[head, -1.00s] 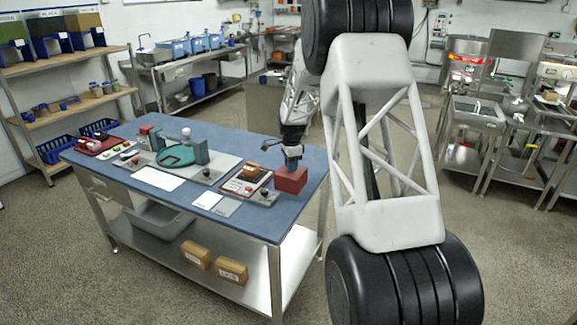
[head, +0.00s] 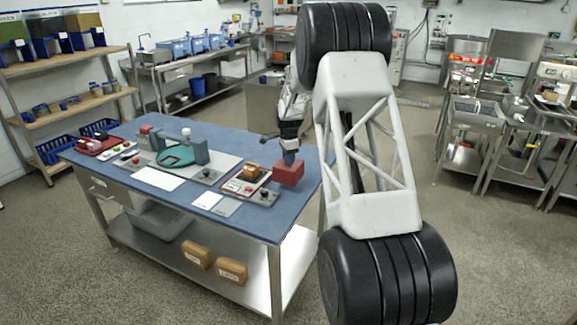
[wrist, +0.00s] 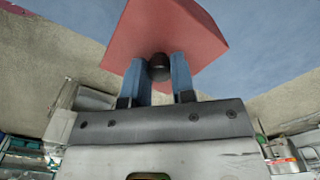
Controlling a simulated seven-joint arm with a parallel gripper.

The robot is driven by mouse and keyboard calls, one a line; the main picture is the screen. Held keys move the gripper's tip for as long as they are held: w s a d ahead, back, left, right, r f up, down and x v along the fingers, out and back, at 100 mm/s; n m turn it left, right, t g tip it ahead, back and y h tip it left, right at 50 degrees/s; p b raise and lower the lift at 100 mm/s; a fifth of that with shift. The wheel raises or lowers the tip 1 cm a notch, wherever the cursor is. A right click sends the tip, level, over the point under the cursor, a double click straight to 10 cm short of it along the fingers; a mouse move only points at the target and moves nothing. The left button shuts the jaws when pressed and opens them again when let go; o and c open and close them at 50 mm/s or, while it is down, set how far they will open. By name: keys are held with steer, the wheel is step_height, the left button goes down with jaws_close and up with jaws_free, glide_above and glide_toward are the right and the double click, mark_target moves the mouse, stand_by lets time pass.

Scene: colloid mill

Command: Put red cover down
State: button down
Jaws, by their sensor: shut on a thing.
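The red cover (head: 288,174) is a box-like red piece near the right end of the blue table (head: 240,150). My gripper (head: 289,157) is above it, with its blue fingers pointing down. In the wrist view, the two blue fingers of my gripper (wrist: 160,75) are shut on the black knob (wrist: 159,67) of the red cover (wrist: 160,25). The cover looks slightly tilted and a little above the table. The exact gap under it is hard to tell.
A small tray (head: 243,184) with an orange-brown block lies just left of the cover. The table's right edge is close to the cover.

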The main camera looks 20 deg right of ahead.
steer(key=shift+f, duration=1.75)
steer(key=shift+f, duration=0.15)
steer(key=c, duration=1)
jaws_free()
steer(key=shift+o, duration=0.2)
step_height(320, 180, up, 12)
steer(key=shift+r, duration=0.15)
